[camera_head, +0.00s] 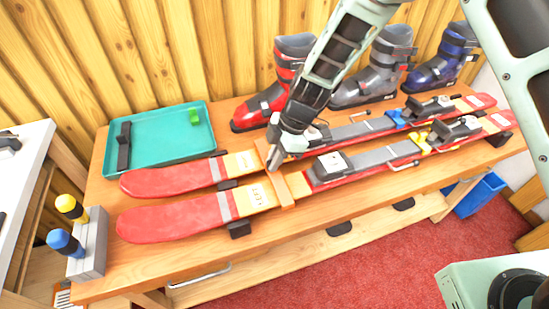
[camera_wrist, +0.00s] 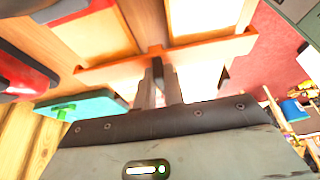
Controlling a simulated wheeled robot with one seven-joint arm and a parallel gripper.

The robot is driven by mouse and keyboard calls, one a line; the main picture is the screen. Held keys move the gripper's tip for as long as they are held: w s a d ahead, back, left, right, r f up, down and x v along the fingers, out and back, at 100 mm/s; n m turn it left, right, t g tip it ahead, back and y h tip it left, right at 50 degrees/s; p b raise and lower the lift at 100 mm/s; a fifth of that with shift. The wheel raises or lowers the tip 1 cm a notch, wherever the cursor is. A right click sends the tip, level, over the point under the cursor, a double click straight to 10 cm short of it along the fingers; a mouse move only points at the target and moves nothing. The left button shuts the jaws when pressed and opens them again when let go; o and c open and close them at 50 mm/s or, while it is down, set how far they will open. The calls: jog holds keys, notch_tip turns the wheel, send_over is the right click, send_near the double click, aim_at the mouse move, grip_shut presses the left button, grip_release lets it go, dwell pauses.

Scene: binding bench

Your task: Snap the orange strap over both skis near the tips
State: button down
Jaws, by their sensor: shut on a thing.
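Two red skis with pale orange sections lie side by side on the wooden bench, the near ski (camera_head: 160,222) and the far ski (camera_head: 160,181), rounded tips to the left. The orange strap (camera_head: 285,190) spans across both skis, between the tips and the bindings. It also shows as a pale orange bar in the wrist view (camera_wrist: 205,52). My gripper (camera_head: 275,158) points down at the strap's middle. In the wrist view its two fingers (camera_wrist: 166,72) are close together, shut on the strap. I cannot tell whether the strap is seated on the skis or just above them.
A teal tray (camera_head: 165,153) with a black piece (camera_head: 124,146) and a green piece (camera_head: 195,117) sits behind the tips. Ski boots (camera_head: 365,85) stand along the back. A grey block (camera_head: 93,240) holds blue-topped and yellow-topped items at the front left.

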jog(key=shift+f, duration=0.25)
jog(key=c, duration=0.9)
grip_release()
jog(key=shift+r, duration=0.1)
jog(key=shift+r+p, duration=2.5)
jog(key=shift+r, duration=2.4)
